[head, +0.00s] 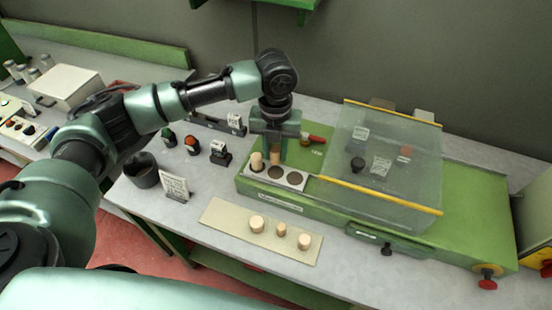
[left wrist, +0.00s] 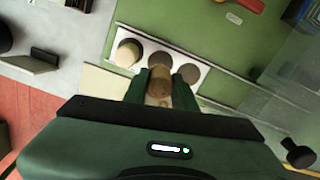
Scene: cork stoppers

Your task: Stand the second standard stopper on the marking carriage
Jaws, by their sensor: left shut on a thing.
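My left gripper (head: 275,152) points down over the carriage and is shut on a cork stopper (head: 274,158); in the left wrist view the held stopper (left wrist: 158,86) sits between the two green fingers. The marking carriage (head: 306,184) is a pale plate with a row of three round places. Another cork stopper (head: 256,162) stands upright on its left place. The middle and right places show dark and bare. The held stopper is upright beside the standing one, close to the middle place; I cannot tell whether it touches the plate. My right gripper is not in view.
A beige board (head: 228,219) in front holds two wide stoppers (head: 257,223) (head: 304,242) and a small one (head: 281,230). A clear cover (head: 385,185) with yellow edges stands right of the carriage. A dark cup (head: 142,172) and a sign card (head: 175,187) stand left.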

